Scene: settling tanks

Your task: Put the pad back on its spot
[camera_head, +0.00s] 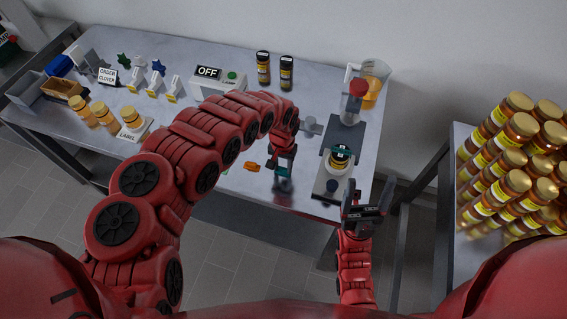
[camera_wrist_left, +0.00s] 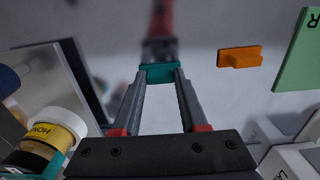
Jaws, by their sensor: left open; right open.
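My left gripper (camera_head: 283,175) reaches down close to the metal table, left of the jar stand. It is open, and a small teal block (camera_wrist_left: 160,73) shows at its fingertips in the left wrist view. I cannot tell whether the fingers touch it. A small orange piece with a raised tab (camera_head: 252,167) lies on the table just left of this gripper; it also shows in the left wrist view (camera_wrist_left: 238,58), apart from the fingers. I cannot tell which of these is the pad, nor pick out its spot. My right gripper (camera_head: 368,200) is open and empty near the table's front right corner.
A jar (camera_head: 340,158) stands on a grey stand (camera_head: 345,135), right of my left gripper. A white OFF box (camera_head: 220,82) and two dark jars are behind. Several jars are stacked on the right table. My left arm hides part of the middle table.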

